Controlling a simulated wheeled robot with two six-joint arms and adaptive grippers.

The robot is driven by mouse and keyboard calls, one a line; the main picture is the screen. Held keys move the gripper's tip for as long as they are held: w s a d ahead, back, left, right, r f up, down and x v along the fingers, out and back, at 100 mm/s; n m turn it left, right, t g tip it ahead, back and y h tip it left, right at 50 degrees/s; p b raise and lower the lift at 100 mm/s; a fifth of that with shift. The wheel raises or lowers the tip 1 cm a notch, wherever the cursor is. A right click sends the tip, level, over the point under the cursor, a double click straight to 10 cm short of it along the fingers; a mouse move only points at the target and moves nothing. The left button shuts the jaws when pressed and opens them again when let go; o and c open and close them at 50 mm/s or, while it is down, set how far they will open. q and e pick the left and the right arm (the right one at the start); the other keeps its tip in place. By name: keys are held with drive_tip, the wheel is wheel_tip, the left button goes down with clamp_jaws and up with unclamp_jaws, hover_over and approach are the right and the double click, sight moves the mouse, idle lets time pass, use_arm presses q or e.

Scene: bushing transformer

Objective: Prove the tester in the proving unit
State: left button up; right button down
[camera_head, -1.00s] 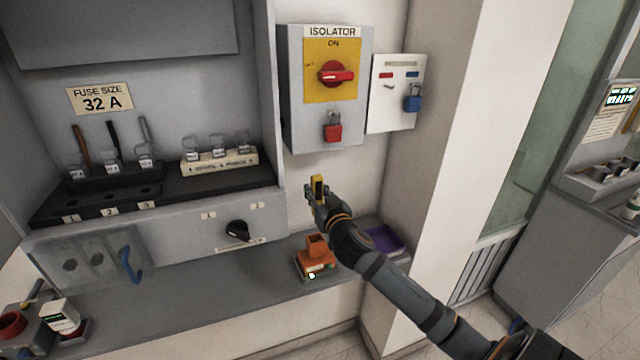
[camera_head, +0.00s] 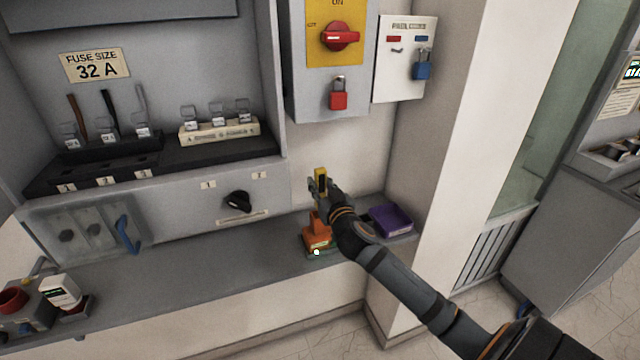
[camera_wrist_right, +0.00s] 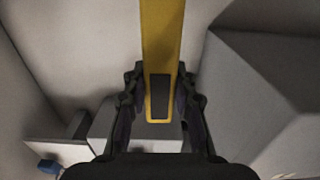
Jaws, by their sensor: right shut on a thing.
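The tester (camera_head: 321,176) is a yellow stick with a dark panel, held upright in my right gripper (camera_head: 319,187). In the right wrist view the yellow tester (camera_wrist_right: 161,45) runs between the two dark fingers of the right gripper (camera_wrist_right: 160,108). The proving unit (camera_head: 317,238) is an orange block with a raised socket and a small bright green light at its front, on the grey shelf. The tester is above the proving unit in the head view. The gripper partly hides the lower tester, so I cannot tell whether it touches the socket. My left gripper is out of view.
A purple tray (camera_head: 391,220) lies right of the proving unit. The isolator (camera_head: 335,60) with its red padlock and a white board (camera_head: 404,60) with a blue padlock hang above. The fuse cabinet (camera_head: 150,200) stands left.

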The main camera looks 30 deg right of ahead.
sight(321, 175)
wheel_tip(321, 175, down, 3)
drive_tip(key=shift+a+b, duration=0.1)
drive_tip(key=shift+b, duration=0.9)
drive_tip(key=shift+f+b, duration=0.8)
drive_tip(key=shift+f, duration=0.15)
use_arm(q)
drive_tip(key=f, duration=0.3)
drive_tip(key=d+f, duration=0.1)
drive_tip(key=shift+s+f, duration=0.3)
use_arm(e)
drive_tip(key=shift+f, duration=0.1)
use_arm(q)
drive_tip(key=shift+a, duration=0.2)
use_arm(e)
wheel_tip(321, 175, up, 9)
drive_tip(key=p, duration=0.8)
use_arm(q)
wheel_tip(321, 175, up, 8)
